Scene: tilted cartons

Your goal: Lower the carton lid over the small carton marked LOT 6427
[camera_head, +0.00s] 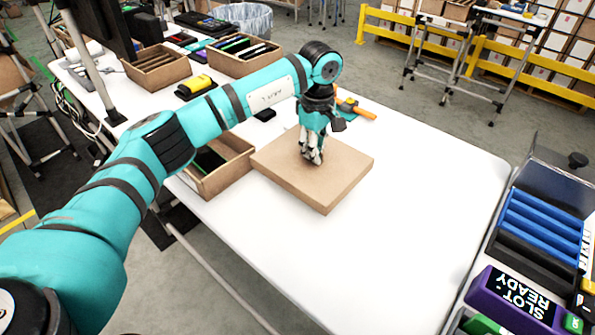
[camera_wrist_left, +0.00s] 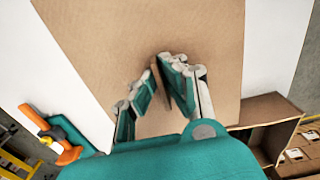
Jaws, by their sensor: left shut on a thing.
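The brown carton lid (camera_head: 340,178) is a flat, square cardboard piece with shallow sides, above the white table. My left gripper (camera_head: 312,157) points down at its upper face. In the left wrist view the lid (camera_wrist_left: 90,40) fills much of the picture. There the left gripper (camera_wrist_left: 156,72) is shut on a thin upright brown tab of the lid, between its fingers. I cannot tell whether the lid touches the table or something beneath it. No small carton marked LOT 6427 can be made out; the lid hides what is under it. My right gripper is not in view.
An open brown box (camera_head: 238,170) with dark contents stands close left of the lid. An orange-handled tool (camera_head: 356,109) lies behind it. The white table (camera_head: 440,190) is clear to the right and front. A blue rack (camera_head: 540,228) and purple "SLOT READY" display (camera_head: 515,300) stand at far right.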

